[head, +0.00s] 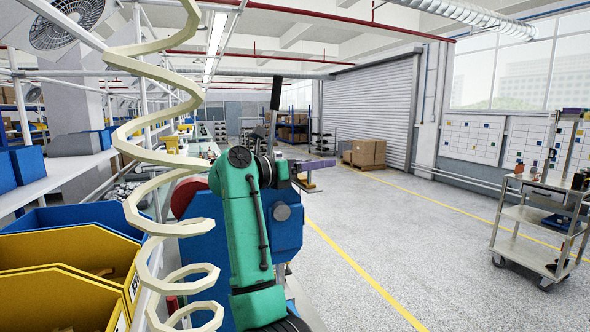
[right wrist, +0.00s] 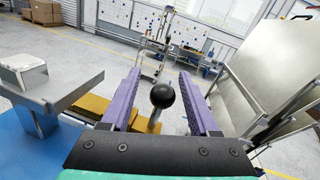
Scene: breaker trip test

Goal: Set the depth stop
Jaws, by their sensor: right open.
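My right gripper (right wrist: 159,76) has two purple fingers spread wide and holds nothing. A black ball knob (right wrist: 163,95) shows between the fingers in the right wrist view, apart from both. A yellowish rod or bracket runs below the knob; I cannot tell which part of the machine it belongs to. In the head view my right gripper (head: 318,165) shows as a purple finger beyond my green arm. A blue machine body (head: 289,238) stands behind that arm, which hides much of it. I cannot make out the depth stop for certain. My left gripper is not in view.
A pale coiled hose (head: 140,125) hangs at front left, above yellow bins (head: 60,300). A wheeled cart (head: 525,215) stands at right. In the right wrist view, a metal block (right wrist: 24,77) sits at left and tilted grey panels (right wrist: 265,75) at right. The floor beyond is open.

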